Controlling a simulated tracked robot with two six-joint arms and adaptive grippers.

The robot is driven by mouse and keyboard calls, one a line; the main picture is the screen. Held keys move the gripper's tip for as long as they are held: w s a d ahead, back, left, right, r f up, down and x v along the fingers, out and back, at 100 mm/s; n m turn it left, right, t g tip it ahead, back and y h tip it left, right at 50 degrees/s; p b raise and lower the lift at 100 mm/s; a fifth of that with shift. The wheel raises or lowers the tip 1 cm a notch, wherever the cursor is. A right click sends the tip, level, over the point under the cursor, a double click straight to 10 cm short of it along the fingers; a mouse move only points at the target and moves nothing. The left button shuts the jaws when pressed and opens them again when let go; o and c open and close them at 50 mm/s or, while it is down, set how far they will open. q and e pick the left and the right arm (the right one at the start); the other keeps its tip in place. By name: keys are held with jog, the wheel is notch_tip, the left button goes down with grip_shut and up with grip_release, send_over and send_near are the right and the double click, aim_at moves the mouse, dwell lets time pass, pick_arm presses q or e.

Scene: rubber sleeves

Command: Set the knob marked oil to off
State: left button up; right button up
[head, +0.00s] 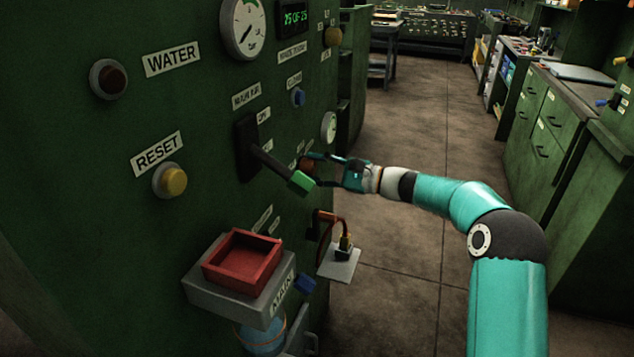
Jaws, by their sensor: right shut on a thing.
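My right gripper (318,170) reaches in from the right to the green panel (60,220). Its fingers are shut on a small reddish-brown knob (306,163), just behind the green-tipped lever. The fingers partly cover the knob, and I cannot tell which way it points. Small labels stand by it, but they are too small and slanted to read, so I cannot confirm the word oil. My left gripper is not in view.
A black lever with a green handle (301,182) sticks out close in front of my gripper. Water (108,79) and reset (170,180) buttons are at left. A red tray (242,262) stands on a grey shelf below. The floor (410,130) at right is clear.

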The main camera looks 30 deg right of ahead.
jog(key=shift+n+b, duration=0.45)
jog(key=shift+n, duration=0.05)
jog(key=o, duration=1.1)
jog(key=v, duration=1.2)
jog(key=shift+f, duration=0.1)
